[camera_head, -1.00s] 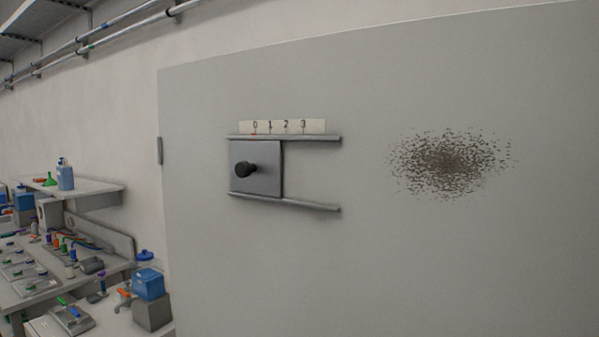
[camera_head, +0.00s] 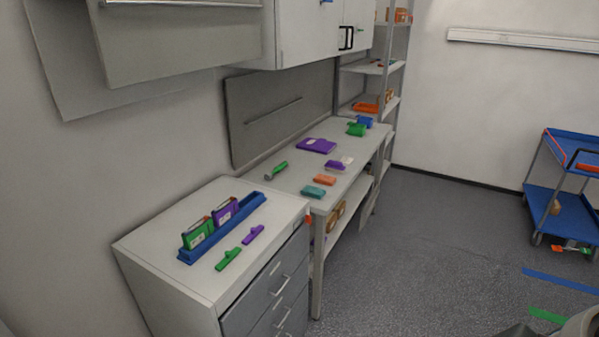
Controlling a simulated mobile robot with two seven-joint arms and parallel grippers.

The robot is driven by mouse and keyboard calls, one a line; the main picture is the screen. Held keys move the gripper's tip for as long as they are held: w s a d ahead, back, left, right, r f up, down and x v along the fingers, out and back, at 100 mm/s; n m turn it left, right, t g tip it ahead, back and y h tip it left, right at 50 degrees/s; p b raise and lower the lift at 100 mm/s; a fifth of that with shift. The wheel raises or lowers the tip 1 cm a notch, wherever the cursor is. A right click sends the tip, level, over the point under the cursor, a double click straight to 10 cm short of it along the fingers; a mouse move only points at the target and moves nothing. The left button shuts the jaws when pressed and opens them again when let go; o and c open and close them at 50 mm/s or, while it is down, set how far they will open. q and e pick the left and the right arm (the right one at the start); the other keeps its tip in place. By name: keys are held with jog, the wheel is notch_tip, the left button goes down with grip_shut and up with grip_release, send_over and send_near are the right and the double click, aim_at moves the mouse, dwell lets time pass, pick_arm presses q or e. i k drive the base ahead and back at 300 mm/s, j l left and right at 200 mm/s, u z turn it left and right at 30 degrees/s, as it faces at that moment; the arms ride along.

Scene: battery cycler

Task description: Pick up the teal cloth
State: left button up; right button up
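A small flat teal piece (camera_head: 313,191), which looks like the folded teal cloth, lies on the near right end of the long table (camera_head: 291,190). An orange piece (camera_head: 325,180) of similar shape lies just behind it. Neither of my grippers can be made out in the head view. A grey and dark shape is cut off at the bottom right corner, and I cannot tell what it is.
A drawer cabinet (camera_head: 172,261) stands at the table's near end, with a blue tray (camera_head: 187,256) on top. Purple and green items lie farther along the table. A blue cart (camera_head: 560,207) stands at right. The grey floor (camera_head: 420,250) between is mostly clear.

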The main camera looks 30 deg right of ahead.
aim_at(311, 191)
jog(key=z, duration=1)
jog(key=u, duration=1.95)
jog(key=l+z, duration=0.15)
jog(key=z, duration=2.45)
jog(key=i, duration=2.05)
jog(key=i+u, duration=0.1)
jog(key=i, duration=1.95)
